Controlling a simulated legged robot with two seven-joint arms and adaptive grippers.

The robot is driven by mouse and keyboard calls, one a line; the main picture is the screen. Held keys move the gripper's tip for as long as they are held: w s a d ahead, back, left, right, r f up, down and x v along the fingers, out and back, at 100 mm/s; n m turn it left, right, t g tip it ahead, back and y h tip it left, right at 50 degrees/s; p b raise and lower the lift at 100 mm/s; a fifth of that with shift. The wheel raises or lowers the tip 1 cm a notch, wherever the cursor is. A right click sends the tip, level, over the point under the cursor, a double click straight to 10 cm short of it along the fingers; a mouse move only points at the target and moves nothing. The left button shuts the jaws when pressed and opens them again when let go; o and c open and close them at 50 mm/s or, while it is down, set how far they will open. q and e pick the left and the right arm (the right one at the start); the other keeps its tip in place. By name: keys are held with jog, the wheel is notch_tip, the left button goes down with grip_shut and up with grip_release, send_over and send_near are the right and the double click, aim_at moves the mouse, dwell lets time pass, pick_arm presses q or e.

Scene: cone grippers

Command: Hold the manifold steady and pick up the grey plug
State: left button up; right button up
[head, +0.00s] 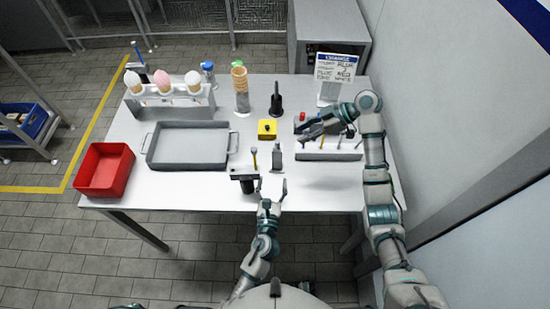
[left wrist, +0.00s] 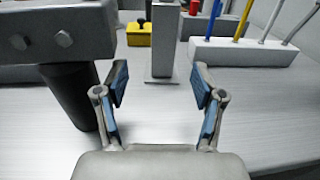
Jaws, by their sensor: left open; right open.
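My left gripper (head: 271,188) is open and empty near the table's front edge. In the left wrist view its fingers (left wrist: 162,88) stand apart, facing an upright grey block (left wrist: 162,45) on a thin foot; this block (head: 276,158) is beyond the fingertips, not touched. My right gripper (head: 306,130) is open, above the white rack (head: 318,155) at the right. The rack holds several thin upright rods, some blue or yellow in the wrist view. I cannot tell which piece is the manifold or which is the grey plug.
A grey bar on a black stem (head: 246,185) stands close left of my left gripper. Behind are a yellow block (head: 267,129), a black stand (head: 276,103) and stacked cones (head: 240,90). A grey tray (head: 187,163), cone rack (head: 170,105) and red bin (head: 104,170) fill the left.

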aim_at(278, 160)
pick_arm(q)
jog(key=w, duration=0.2)
jog(key=w+d, duration=0.1)
jog(key=w, duration=0.2)
jog(key=w+d, duration=0.1)
jog(key=w, duration=0.1)
jog(key=shift+w, duration=0.4)
jog(key=w, duration=0.6)
jog(key=shift+a, duration=0.2)
pick_arm(e)
jog(key=shift+d, duration=0.2)
pick_arm(q)
jog(key=shift+d, duration=0.2)
pick_arm(e)
jog(key=shift+d, duration=0.2)
pick_arm(q)
jog(key=shift+d+f, duration=0.1)
jog(key=c, duration=1.2)
jog(key=shift+a, duration=0.2)
grip_shut()
pick_arm(e)
jog(key=shift+a, duration=0.1)
